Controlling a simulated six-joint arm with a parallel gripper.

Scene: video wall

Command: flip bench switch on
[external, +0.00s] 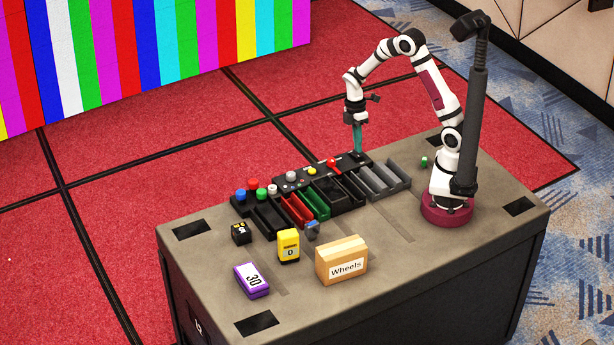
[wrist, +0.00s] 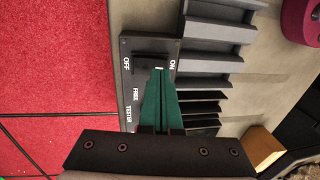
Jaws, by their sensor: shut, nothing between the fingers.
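The bench switch (wrist: 150,56) is a dark rocker on a black panel, between the labels OFF on the left and ON on the right in the wrist view. My gripper (wrist: 159,73) is shut and empty, its teal fingers pointing down. Its fingertips overlap the near edge of the switch, toward the ON side. I cannot tell whether they touch it, and they hide part of it. Which way the rocker tilts is unclear. In the external view my gripper (external: 358,151) is over the far right end of the black panel (external: 346,161).
Beside the panel are red (external: 295,208), green (external: 315,205) and grey (external: 391,176) trays. A red knob (external: 332,162) and several colored buttons line the panel's left part. A Wheels box (external: 342,261), a yellow block (external: 288,246) and a purple block (external: 251,280) stand nearer the front.

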